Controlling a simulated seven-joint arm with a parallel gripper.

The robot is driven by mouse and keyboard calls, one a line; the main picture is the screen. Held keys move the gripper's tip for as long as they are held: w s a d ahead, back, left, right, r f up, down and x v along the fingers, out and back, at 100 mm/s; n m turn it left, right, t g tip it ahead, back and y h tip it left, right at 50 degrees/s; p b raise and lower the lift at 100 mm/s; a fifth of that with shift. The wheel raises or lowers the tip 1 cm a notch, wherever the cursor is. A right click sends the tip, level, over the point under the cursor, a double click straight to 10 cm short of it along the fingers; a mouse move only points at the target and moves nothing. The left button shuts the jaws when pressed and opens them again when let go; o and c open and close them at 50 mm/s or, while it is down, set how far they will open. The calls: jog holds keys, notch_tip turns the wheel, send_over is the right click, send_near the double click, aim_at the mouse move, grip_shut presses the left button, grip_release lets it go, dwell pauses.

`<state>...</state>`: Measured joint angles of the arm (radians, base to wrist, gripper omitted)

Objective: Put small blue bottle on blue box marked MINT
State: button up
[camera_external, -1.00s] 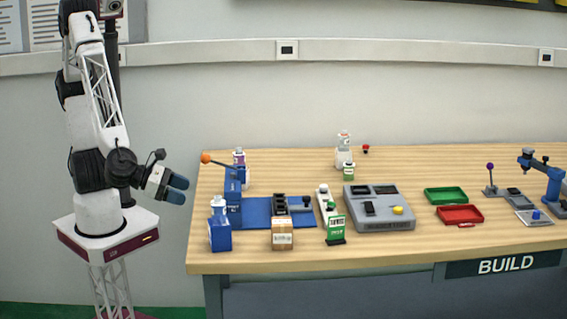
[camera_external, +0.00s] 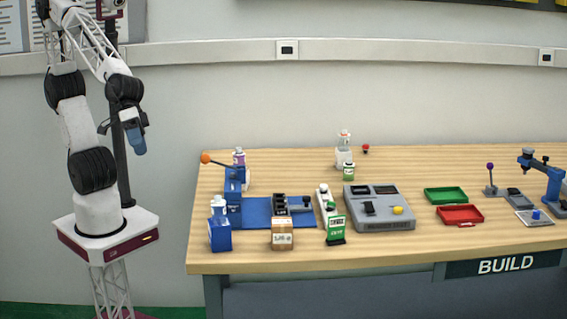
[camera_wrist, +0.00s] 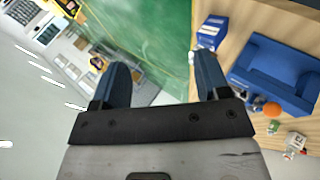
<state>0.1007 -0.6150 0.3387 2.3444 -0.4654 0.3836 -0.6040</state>
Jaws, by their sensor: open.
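A blue box (camera_external: 220,238) stands at the table's front left corner; its lettering is too small to read. A small bottle, white to pale blue (camera_external: 219,206), shows right above the box, on it or just behind it; I cannot tell which. The blue box (camera_wrist: 213,28) is also at the top of the wrist view, beside the right finger, which partly covers that area. My gripper (camera_external: 136,142) is open and empty, left of the table and higher than its top, pointing down. In the wrist view, the gripper's two fingers (camera_wrist: 163,66) are apart with only floor between them.
A blue press with an orange-knobbed lever (camera_external: 206,158) stands behind the box. A purple-labelled bottle (camera_external: 239,156) is behind it. A brown box (camera_external: 282,240), a green-and-white carton (camera_external: 335,230) and a grey console (camera_external: 378,208) stand to the right. The table's left edge is clear.

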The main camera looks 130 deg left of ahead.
jog(key=s+a+f+m+g+y, duration=0.1)
jog(key=s+a+m+g+y, duration=0.2)
jog(key=s+m, duration=0.7)
jog(key=s+a+g, duration=0.2)
jog(key=s+a, duration=0.2)
jog(key=shift+s+f, duration=0.2)
jog(key=shift+s, duration=0.15)
